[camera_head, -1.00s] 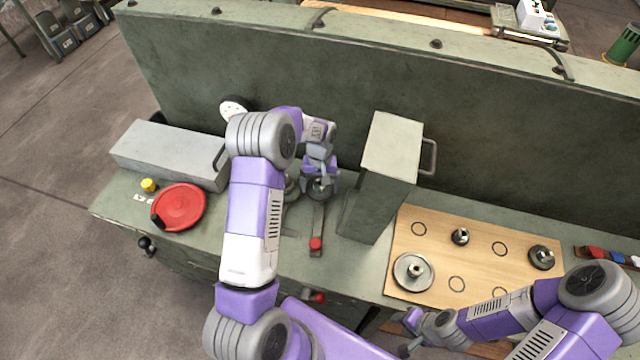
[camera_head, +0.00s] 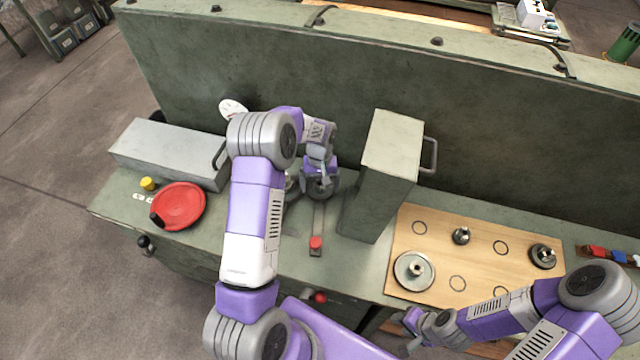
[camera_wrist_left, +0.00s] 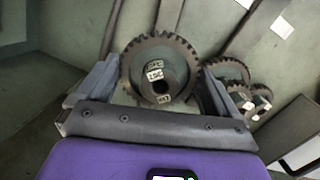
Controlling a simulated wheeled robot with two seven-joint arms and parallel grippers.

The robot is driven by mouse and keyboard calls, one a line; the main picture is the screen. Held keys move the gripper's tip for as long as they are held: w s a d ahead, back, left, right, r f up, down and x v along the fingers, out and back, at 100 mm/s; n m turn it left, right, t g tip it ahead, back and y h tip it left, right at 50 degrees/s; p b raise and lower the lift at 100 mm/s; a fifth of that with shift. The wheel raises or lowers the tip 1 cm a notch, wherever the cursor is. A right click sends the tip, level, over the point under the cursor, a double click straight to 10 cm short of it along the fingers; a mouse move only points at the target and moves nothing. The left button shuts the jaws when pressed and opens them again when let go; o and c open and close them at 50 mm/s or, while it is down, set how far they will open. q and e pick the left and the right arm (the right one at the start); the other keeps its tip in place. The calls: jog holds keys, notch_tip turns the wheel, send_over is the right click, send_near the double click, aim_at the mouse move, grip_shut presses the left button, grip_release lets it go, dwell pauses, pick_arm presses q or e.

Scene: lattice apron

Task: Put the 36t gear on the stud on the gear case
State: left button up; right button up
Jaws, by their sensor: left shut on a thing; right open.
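My left gripper (camera_head: 320,190) is over the bench, left of the tall grey-green box. In the left wrist view its two fingers (camera_wrist_left: 158,92) are shut on a dark toothed gear (camera_wrist_left: 133,76), which has small pale labels around its centre hole; their lettering is too small to read surely. In the head view this gear (camera_head: 326,190) is mostly covered by the gripper. Smaller gears with pale labelled hubs (camera_wrist_left: 240,108) sit just right of it in the wrist view. The stud is hidden, and I cannot tell whether the gear touches it. My right gripper (camera_head: 408,344) is open and empty by the bench's front edge.
The tall box (camera_head: 378,190) stands close right of my left gripper. A lever with a red knob (camera_head: 316,243) lies in front. A red disc (camera_head: 180,207) and a long grey box (camera_head: 165,152) are left. A wooden board (camera_head: 430,240) holds several metal parts.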

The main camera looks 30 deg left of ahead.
pick_arm(q)
jog(key=shift+f+b, duration=0.3)
jog(key=shift+f, duration=0.1)
jog(key=o, duration=1.3)
jog(key=shift+r+p, duration=2.8)
jog(key=shift+r, duration=1.5)
jog(key=shift+f, duration=0.1)
